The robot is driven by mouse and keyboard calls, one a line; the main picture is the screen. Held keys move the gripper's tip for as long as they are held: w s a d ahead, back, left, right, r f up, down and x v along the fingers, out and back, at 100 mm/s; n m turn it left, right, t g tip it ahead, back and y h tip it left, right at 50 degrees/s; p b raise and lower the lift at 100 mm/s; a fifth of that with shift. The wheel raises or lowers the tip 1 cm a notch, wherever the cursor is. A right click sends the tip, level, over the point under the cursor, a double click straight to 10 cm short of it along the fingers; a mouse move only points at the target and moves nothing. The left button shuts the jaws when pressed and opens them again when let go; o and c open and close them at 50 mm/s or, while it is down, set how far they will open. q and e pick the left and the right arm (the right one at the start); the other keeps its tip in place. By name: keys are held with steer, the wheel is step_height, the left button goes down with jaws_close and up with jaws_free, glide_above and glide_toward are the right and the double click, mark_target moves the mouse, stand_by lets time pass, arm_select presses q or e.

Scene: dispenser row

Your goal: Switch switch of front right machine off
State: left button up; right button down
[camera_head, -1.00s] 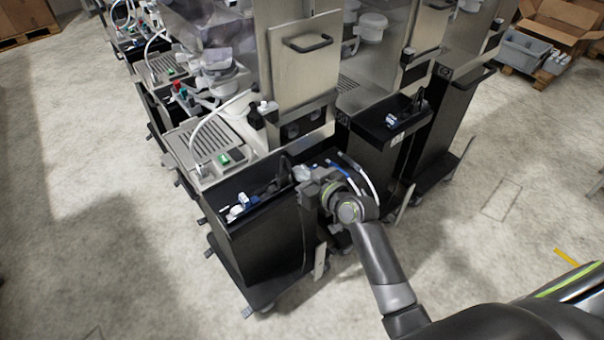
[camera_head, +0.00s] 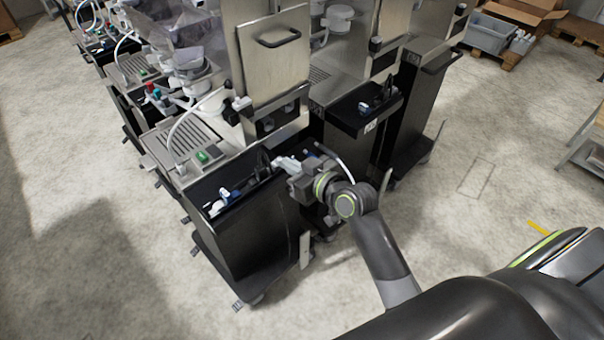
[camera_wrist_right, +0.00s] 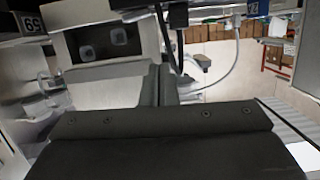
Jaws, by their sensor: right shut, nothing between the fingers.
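The nearest machine stands at the front, with a steel door panel (camera_head: 275,60) and a black base cabinet (camera_head: 245,225). A small green-lit switch (camera_head: 203,157) sits on its steel top at the left, beside the slotted drip tray (camera_head: 185,140). My right gripper (camera_head: 280,164) is over the right part of the cabinet's black front bin, pointing left toward the machine, apart from the green switch. Its closed fingers show in the right wrist view (camera_wrist_right: 160,85), with nothing between them. There, a small box (camera_wrist_right: 203,61) hangs right of the fingertips; I cannot tell what it is. My left gripper is not in view.
Small blue and white items lie in the black front bin (camera_head: 235,190). A white hose (camera_head: 185,120) arches above the drip tray. A second machine with a black bin (camera_head: 368,105) stands behind on the right. The floor (camera_head: 120,260) at the left is clear.

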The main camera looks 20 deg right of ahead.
steer(key=shift+b+v, duration=0.3)
steer(key=shift+v, duration=1.85)
steer(key=shift+a, duration=0.1)
